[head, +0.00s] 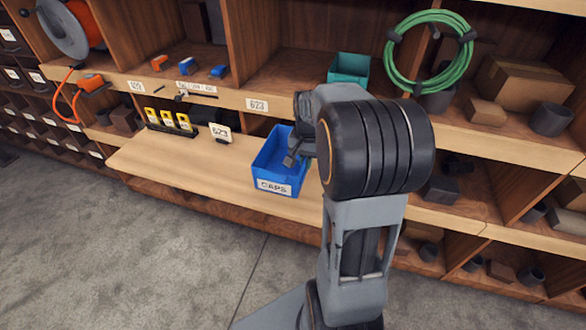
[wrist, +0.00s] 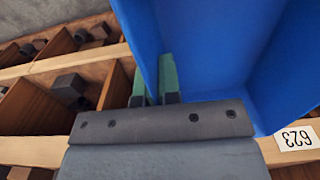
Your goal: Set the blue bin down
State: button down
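The blue bin (head: 277,186), with a white CAPS label on its front, appears upright over the light wooden ledge (head: 160,160), just right of the 623 card. I cannot tell whether its base touches the ledge. My gripper (head: 291,158) reaches the bin's right side in the head view, partly hidden by my own wrist. In the wrist view the blue bin (wrist: 215,45) fills the upper right. The green fingertips of my gripper (wrist: 154,78) lie one on each side of a bin wall, close together on it. The bin's inside looks empty where it shows.
The ledge's left front is clear. A teal bin (head: 349,68), a green hose coil (head: 388,55) and a cardboard box (head: 525,80) occupy the shelf behind.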

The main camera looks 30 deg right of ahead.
aim_at(295, 171)
jog(key=w+f, duration=0.5)
jog(key=f, duration=0.1)
jog(key=shift+w+f, duration=0.1)
jog(key=shift+w, duration=0.3)
jog(key=shift+w+f, duration=0.1)
jog(key=shift+f, duration=1.5)
jog(key=shift+f, duration=0.2)
jog(key=c, duration=1.3)
grip_release()
